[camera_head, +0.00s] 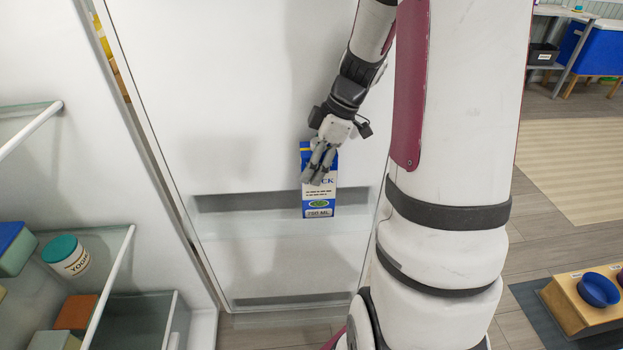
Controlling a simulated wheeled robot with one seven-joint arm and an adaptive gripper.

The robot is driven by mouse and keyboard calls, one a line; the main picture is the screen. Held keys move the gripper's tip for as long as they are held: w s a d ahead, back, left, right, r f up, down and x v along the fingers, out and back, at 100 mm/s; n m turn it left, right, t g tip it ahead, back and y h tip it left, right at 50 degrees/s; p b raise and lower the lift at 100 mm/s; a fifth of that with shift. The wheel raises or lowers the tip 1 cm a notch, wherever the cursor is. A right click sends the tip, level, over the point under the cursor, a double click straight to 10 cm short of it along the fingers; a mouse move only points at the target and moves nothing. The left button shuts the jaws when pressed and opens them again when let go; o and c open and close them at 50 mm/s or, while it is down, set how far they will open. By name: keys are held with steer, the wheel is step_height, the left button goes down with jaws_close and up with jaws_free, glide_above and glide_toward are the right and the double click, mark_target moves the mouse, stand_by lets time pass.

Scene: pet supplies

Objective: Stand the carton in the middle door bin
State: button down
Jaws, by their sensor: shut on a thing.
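A blue and white carton (319,203) is upright at the centre of the head view, in front of the open fridge door. My gripper (318,172) is shut on its upper part from above, and the fingers hide some of its front. The middle door bin (245,218) is a clear, wide bin on the door's inner face. The carton's lower part overlaps this bin in the picture. I cannot tell whether the carton is inside the bin or in front of it, or whether it touches the bin's floor.
A lower door bin (290,300) is near the door's bottom. Fridge shelves at left hold a yogurt tub (66,256) and several boxes. My arm fills the right of the door. A wooden stand with a blue bowl (598,290) is on the floor at right.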

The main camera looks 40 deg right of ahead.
mark_target(319, 202)
steer(key=shift+w+d+f+b, duration=0.1)
steer(key=shift+f+b, duration=0.05)
steer(key=shift+f, duration=1.05)
steer(key=shift+w+d+f+b, duration=0.1)
steer(key=shift+f+b, duration=0.05)
steer(key=shift+f, duration=1.1)
steer(key=c, duration=1)
jaws_free()
